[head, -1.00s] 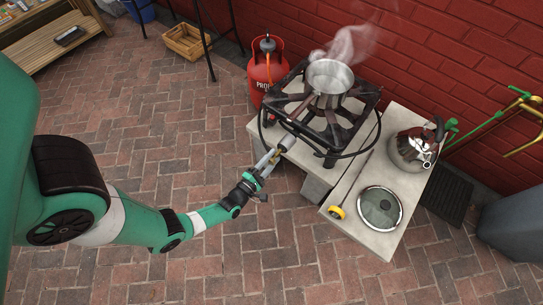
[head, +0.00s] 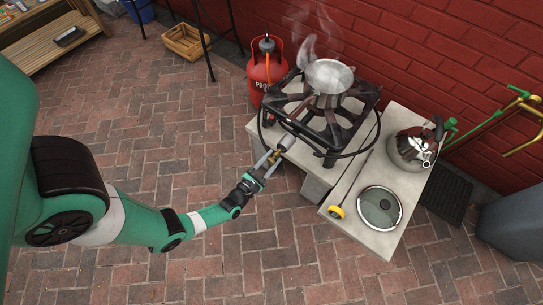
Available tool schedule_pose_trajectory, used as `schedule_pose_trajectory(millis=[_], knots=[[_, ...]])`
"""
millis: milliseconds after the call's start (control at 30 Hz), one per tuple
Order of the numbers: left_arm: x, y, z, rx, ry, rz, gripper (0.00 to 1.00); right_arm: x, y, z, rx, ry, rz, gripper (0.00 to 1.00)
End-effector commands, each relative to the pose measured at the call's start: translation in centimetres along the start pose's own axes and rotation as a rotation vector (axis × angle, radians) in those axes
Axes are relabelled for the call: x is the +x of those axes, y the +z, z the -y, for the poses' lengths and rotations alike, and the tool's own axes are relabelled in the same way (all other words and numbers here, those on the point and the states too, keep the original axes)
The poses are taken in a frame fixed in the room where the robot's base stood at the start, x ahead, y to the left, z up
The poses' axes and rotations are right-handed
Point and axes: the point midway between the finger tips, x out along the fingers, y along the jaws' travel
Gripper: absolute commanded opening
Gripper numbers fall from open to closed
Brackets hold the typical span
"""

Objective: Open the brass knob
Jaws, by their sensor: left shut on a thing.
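A black gas burner ring (head: 335,118) stands on a pale stone slab, with a steaming metal pot (head: 329,76) on top. A metal pipe with a small brass-coloured part (head: 275,156) comes out at the front left of the burner, over the slab's edge. My left gripper (head: 271,162) is at this brass part, with its fingers shut on the brass knob. The fingers cover much of the knob, so its turn position cannot be told. My right gripper is not in view.
A red propane cylinder (head: 267,72) stands behind left, with a black hose (head: 371,141) looping around the burner. A kettle (head: 411,150), glass lid (head: 379,207) and yellow-ended tool (head: 337,212) lie on the slab. The brick floor (head: 150,140) at left is open.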

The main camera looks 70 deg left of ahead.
Motion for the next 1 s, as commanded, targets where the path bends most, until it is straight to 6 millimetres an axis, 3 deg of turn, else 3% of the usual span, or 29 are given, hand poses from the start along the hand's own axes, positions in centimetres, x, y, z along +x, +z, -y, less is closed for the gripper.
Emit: schedule_pose_trajectory(millis=[400, 433, 600, 867, 1000], knots=[[0.1, 0.2, -0.1, -0.009, 0.002, 0.004, 0.0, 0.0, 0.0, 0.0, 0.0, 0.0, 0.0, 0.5], [0.1, 0.2, -0.1, -0.008, 0.002, 0.004, 0.43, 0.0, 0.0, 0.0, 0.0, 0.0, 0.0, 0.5], [0.0, 0.1, -0.1, -0.008, 0.002, 0.003, 0.71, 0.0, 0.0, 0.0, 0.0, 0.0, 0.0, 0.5], [0.0, 0.1, 0.0, -0.008, 0.001, 0.001, 0.71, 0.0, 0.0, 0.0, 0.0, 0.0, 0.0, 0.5], [-1.0, 0.1, 0.1, -0.008, -0.002, 0.0, 0.71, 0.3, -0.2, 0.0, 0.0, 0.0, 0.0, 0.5]])
